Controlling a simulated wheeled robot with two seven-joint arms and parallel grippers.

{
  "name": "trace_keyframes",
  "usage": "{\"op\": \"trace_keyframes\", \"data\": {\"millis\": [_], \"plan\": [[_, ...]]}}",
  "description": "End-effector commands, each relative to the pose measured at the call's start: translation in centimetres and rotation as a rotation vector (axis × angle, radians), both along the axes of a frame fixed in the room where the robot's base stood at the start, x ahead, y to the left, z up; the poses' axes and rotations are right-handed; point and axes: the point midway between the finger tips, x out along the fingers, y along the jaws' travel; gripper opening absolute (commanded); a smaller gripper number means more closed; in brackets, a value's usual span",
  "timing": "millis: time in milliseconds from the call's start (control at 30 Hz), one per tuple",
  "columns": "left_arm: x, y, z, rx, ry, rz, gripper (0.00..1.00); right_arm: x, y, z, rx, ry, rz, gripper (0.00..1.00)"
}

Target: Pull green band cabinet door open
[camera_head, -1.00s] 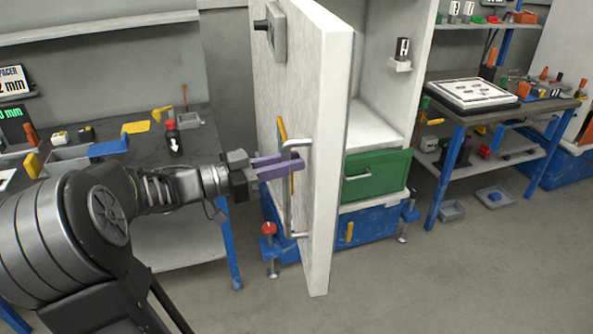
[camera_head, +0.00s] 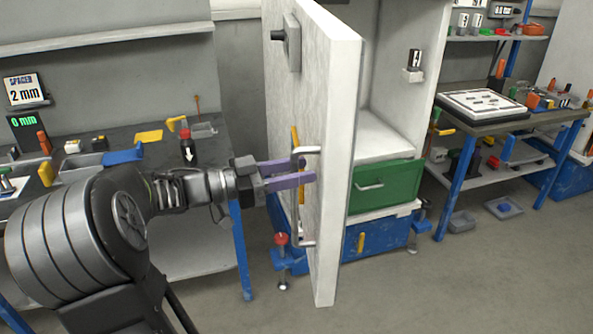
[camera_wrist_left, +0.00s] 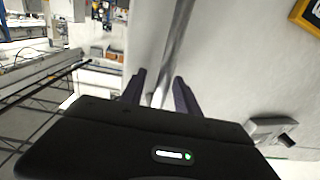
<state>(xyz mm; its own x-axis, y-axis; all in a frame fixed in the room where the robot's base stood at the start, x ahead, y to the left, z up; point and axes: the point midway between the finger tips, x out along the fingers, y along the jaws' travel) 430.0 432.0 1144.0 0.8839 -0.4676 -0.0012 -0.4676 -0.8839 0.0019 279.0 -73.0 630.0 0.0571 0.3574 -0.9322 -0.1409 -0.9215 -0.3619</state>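The white cabinet door (camera_head: 335,110) stands swung well open, seen nearly edge-on in the head view. A metal bar handle (camera_head: 297,222) is on its left face, with a yellow-orange strip beside it. I see no green band on the visible part of the door. My left gripper (camera_head: 302,172) is at the upper part of the handle, its two purple fingers apart. In the left wrist view, the handle bar (camera_wrist_left: 176,45) runs between the dark fingers (camera_wrist_left: 158,88), with gaps visible; firm contact cannot be told. My right gripper is out of view.
The open cabinet holds a green drawer box (camera_head: 388,186) above a blue base (camera_head: 385,233). A workbench (camera_head: 120,150) with tools stands left, close to my left arm. Another bench (camera_head: 500,122) stands right. The floor in front is clear.

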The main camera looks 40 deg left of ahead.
Motion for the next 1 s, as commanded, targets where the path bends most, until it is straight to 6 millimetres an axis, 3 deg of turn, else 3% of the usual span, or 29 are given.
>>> {"op": "trace_keyframes", "data": {"millis": [267,467,733,1000], "plan": [[-0.1,0.1,0.0,0.001,-0.002,0.003,0.38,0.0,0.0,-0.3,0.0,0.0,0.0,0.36],[-1.0,0.6,-0.3,0.006,-0.006,0.0,0.38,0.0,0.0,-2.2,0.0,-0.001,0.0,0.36],[-4.3,2.3,-0.3,0.004,-0.008,0.001,0.38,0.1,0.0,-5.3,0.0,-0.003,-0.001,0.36],[-6.8,3.6,0.0,0.0,-0.001,0.001,0.38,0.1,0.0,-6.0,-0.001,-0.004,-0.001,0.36]]}}
